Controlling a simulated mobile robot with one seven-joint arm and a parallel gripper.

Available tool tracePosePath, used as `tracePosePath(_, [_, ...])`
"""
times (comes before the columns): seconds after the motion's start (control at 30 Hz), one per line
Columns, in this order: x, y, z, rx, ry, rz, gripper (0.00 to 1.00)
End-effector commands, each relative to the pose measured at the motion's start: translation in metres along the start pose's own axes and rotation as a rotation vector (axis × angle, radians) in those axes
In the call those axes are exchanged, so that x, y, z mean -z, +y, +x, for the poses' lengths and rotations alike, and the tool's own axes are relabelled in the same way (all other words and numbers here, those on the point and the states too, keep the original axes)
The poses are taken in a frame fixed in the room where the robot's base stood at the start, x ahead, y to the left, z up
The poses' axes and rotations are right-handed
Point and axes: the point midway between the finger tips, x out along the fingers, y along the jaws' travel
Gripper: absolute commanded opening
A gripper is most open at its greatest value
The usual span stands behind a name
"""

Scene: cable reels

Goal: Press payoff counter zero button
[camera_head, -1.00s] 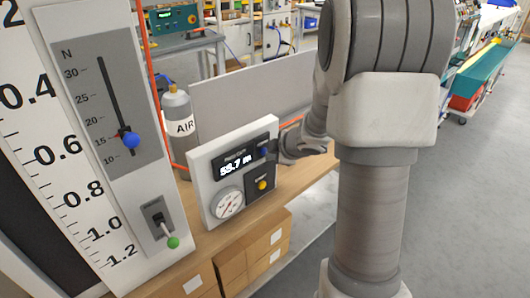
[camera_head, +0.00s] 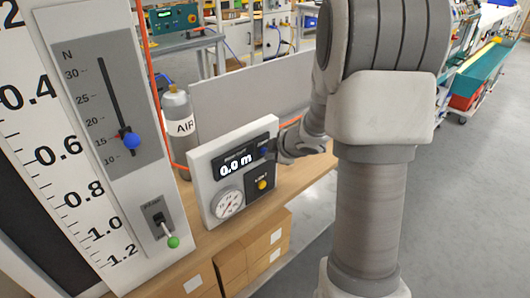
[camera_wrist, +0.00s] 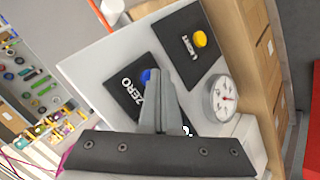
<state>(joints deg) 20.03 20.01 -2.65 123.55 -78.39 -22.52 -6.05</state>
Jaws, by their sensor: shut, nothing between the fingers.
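The payoff counter is a white panel (camera_head: 203,163) on a wooden bench, with a dark display (camera_head: 236,164) that reads 0.0 m. The blue zero button (camera_head: 263,152) sits at the display's right end. In the wrist view the blue button (camera_wrist: 147,76) shows beside the ZERO label, partly hidden by my fingers. My gripper (camera_wrist: 154,78) is shut and empty, its tips at the blue button. I cannot tell whether they touch it. In the head view my gripper (camera_head: 276,149) reaches the panel from the right.
A yellow button (camera_head: 263,184) and a round gauge (camera_head: 229,204) are on the same panel. Left stands a scale board with a blue-knob slider (camera_head: 131,141) and a green-tipped lever (camera_head: 173,241). An AIR bottle (camera_head: 179,128) stands behind. Cardboard boxes (camera_head: 262,246) sit below.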

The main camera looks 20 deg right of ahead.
Motion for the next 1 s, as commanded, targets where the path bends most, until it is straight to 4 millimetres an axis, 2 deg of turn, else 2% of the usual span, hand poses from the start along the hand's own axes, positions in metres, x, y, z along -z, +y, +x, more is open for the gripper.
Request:
tracePosePath(0.2, [-0.005, -0.006, -0.008, -0.001, 0.001, 0.001, 0.00])
tracePosePath(0.6, [-0.008, -0.008, -0.011, -0.001, 0.000, 0.001, 0.00])
tracePosePath(1.0, [-0.028, -0.027, -0.038, 0.000, -0.002, 0.002, 0.00])
